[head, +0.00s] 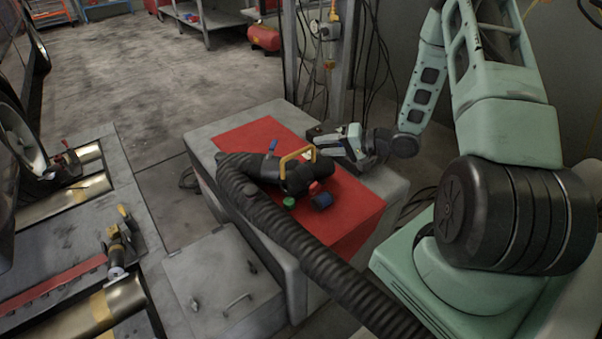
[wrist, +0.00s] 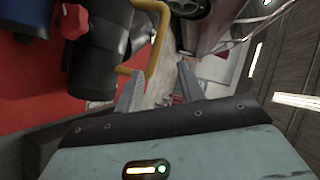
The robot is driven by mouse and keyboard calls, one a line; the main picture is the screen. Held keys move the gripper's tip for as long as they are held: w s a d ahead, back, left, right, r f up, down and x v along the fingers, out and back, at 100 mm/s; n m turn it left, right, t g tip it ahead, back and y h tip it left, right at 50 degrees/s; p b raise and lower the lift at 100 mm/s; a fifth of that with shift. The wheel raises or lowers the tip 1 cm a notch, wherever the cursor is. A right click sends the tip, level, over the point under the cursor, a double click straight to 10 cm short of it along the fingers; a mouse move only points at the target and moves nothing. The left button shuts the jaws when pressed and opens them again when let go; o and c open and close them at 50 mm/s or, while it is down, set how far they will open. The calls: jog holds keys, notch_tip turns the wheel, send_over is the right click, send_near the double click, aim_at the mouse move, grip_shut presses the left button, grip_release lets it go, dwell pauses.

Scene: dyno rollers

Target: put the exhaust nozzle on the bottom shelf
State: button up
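The exhaust nozzle (head: 305,179) is black with a yellow loop handle (head: 290,162). It lies on a red mat (head: 352,221) on a grey cabinet and joins a thick ribbed black hose (head: 290,232). My gripper (head: 316,144) is just behind and right of the handle. In the wrist view, my gripper (wrist: 160,82) has its two fingers apart with nothing clamped between them. The handle (wrist: 157,50) shows close by the left fingertip; I cannot tell if they touch. The nozzle body (wrist: 100,45) is left of the fingers.
A metal rack (head: 208,22) with low shelves stands at the back, beside a red tank (head: 264,37). Green and blue parts sit near the nozzle. The hose runs over the cabinet's front edge toward my base. A post with hanging cables stands behind the cabinet. Floor at the back left is clear.

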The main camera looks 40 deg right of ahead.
jog(key=s+d+f+m+t+y+b, duration=0.2)
jog(key=s+d+f+m+t, duration=0.15)
jog(key=s, duration=0.35)
jog(key=b, duration=0.2)
send_near(303, 150)
jog(key=shift+m+g, duration=0.25)
jog(key=shift+m, duration=0.1)
jog(key=x, duration=0.6)
jog(key=shift+w+a+r, duration=0.15)
jog(key=shift+w, duration=0.2)
jog(key=x, duration=0.2)
jog(key=b+x, duration=0.1)
jog(key=x, duration=0.2)
jog(key=shift+w+f, duration=0.15)
jog(key=shift+f, duration=0.05)
grip_shut()
jog(key=shift+r, duration=0.15)
jog(key=shift+r, duration=0.1)
